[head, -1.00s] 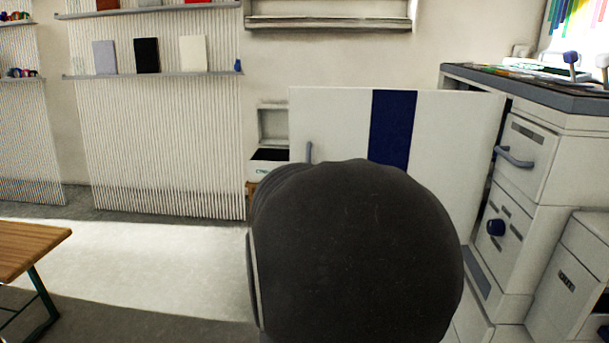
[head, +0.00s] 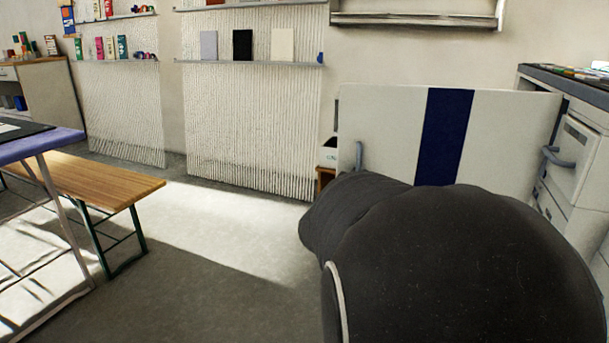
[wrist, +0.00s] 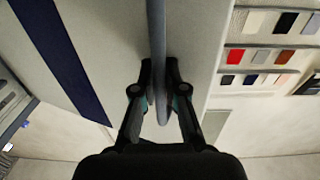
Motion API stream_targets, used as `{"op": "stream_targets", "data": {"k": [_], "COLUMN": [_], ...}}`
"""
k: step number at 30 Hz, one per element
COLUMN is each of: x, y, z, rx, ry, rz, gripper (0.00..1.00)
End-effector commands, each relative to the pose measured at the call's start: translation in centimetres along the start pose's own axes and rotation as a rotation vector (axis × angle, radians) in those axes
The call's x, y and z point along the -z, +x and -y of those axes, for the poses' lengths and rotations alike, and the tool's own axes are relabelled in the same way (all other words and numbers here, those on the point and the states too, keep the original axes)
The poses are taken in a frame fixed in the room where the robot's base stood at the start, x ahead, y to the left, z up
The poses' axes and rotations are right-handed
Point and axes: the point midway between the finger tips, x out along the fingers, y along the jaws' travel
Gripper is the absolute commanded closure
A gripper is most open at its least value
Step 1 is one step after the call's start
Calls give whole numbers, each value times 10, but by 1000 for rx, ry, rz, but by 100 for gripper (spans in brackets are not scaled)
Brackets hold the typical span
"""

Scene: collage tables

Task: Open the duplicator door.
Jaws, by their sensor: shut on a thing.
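The duplicator door (head: 395,125) is a white panel with a dark blue vertical stripe. It stands swung out to the left of the pale cabinet at the right of the head view. Its grey bar handle (head: 359,155) is near its left, free edge. In the wrist view the handle (wrist: 157,40) runs down between the two black fingers of my gripper (wrist: 159,88), which is shut on it. The door face (wrist: 105,40) fills the left and middle of the wrist view. In the head view my dark arm hides the gripper and the lower door.
The pale cabinet (head: 580,150) with a grey handle stands at the right. A wooden bench (head: 95,180) and a purple-edged table (head: 45,143) stand at the left. The grey floor (head: 220,250) between bench and arm is clear. Ribbed wall panels (head: 250,120) with shelves are behind.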

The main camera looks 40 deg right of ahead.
Motion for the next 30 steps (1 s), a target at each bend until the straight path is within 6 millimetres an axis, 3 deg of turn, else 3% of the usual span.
{"op": "stream_targets", "data": {"k": [3, 4, 5, 17, 30], "x": [2, 2, 2, 1, 2], "y": [0, 0, 0, -7, -85], "z": [-2, -2, -2, 2, 4], "rx": [-7, -7, -6, 5, 8], "ry": [4, 4, 3, 1, 4], "rz": [-5, -5, -5, -3, -6], "gripper": [100, 84, 77, 77, 77]}}
